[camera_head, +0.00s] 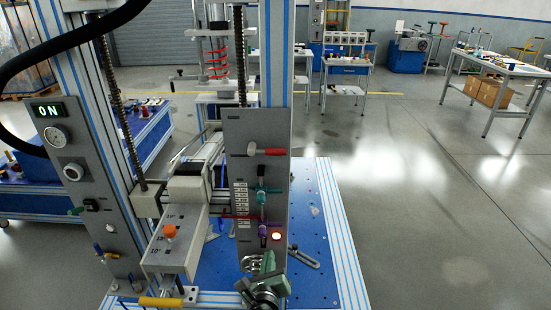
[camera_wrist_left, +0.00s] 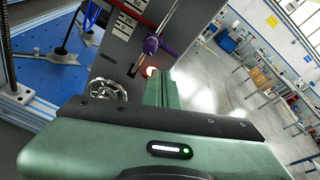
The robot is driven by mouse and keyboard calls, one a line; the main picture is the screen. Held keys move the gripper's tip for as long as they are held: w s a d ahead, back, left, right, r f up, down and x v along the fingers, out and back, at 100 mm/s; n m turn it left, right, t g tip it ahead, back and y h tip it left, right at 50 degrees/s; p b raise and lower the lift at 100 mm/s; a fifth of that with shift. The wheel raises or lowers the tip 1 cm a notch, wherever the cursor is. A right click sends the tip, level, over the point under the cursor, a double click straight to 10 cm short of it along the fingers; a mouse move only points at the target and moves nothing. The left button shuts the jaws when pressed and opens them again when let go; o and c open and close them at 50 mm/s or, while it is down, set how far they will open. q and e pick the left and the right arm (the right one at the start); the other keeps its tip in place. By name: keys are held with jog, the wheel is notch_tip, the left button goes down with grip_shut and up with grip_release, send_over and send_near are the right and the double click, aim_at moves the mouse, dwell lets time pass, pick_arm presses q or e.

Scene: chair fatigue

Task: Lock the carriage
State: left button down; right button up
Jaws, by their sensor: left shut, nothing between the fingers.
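A grey upright panel (camera_head: 235,205) stands on the machine and carries several levers. These are a red-handled lever (camera_head: 265,151) at the top, a teal lever (camera_head: 261,197) below it and a purple lever (camera_head: 263,231) lower down. The purple lever (camera_wrist_left: 151,46) also shows in the left wrist view. A glowing red light (camera_head: 277,237) sits just below it. The pale carriage block (camera_head: 187,195) is left of the panel. My green left gripper (camera_head: 268,262) is shut and empty, below the purple lever and apart from it. My right gripper is not in view.
A chrome handwheel (camera_wrist_left: 106,90) sits on the panel, left of my fingers. A box with an orange knob (camera_head: 170,231) and a yellow grip (camera_head: 161,302) is at lower left. A gauge panel (camera_head: 62,170) reads "ON". The floor (camera_head: 430,200) at right is clear.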

aim_at(269, 152)
pick_arm(q)
notch_tip(269, 152, up, 18)
jog(key=d+m+t+p, duration=0.1)
jog(key=m+t, duration=0.2)
jog(key=m, duration=0.1)
jog(key=shift+w+d+t+y, duration=0.25)
jog(key=shift+w+t+y, duration=0.05)
jog(key=w+r+p, duration=0.3)
jog(key=w+r, duration=0.1)
jog(key=w, duration=0.6)
jog(key=shift+w+r+p, duration=0.25)
jog(key=shift+w+p, duration=0.1)
jog(key=shift+w, duration=0.05)
jog(key=shift+f, duration=0.1)
